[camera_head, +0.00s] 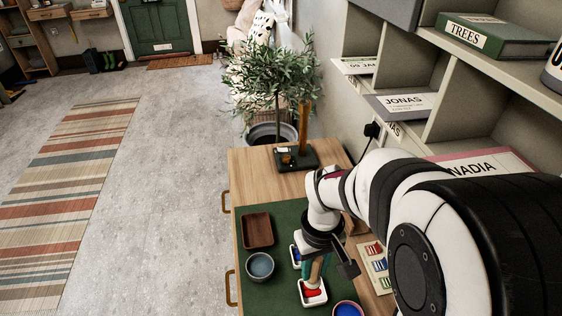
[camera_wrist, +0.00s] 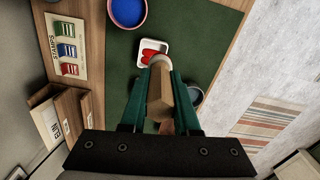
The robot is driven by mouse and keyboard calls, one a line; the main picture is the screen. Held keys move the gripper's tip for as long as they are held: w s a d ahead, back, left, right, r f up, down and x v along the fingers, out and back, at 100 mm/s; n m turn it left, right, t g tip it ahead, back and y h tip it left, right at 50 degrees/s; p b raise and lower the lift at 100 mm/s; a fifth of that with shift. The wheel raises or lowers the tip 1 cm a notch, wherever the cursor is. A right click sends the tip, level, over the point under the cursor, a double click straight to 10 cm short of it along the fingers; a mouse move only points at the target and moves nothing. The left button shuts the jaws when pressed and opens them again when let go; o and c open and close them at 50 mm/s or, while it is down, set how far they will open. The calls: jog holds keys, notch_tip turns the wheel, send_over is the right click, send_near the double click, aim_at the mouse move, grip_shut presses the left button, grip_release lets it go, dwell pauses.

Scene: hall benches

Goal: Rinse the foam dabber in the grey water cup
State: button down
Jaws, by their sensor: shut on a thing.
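My gripper (camera_head: 316,270) is shut on the wooden handle of the foam dabber (camera_wrist: 160,102); its teal fingers also show in the wrist view (camera_wrist: 161,78). The dabber's pale end points down at a white dish with red paint (camera_head: 313,297), which also shows in the wrist view (camera_wrist: 150,47). I cannot tell whether the foam touches the paint. The grey water cup (camera_head: 260,266) stands on the green mat, left of my gripper in the head view. In the wrist view the cup (camera_wrist: 196,95) is partly hidden behind a finger.
A white dish with blue paint (camera_head: 296,256) is partly hidden behind my gripper. A brown tray (camera_head: 257,230) lies beyond the cup. A blue-lined bowl (camera_head: 347,309) is at the near edge. A stamp card (camera_wrist: 67,47) lies beside the green mat (camera_head: 285,220). A plant stands behind the bench.

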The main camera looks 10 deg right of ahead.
jog(key=w+a+f+n, duration=0.4)
jog(key=w+a+n, duration=0.3)
jog(key=w+a, duration=0.3)
send_over(261, 272)
notch_tip(261, 272, down, 5)
jog(key=shift+w+r, duration=0.1)
jog(key=shift+r, duration=0.05)
jog(key=shift+f, duration=0.6)
jog(key=shift+f, duration=0.3)
dwell(0.6)
notch_tip(261, 272, up, 7)
dwell(0.5)
jog(key=d, duration=1.3)
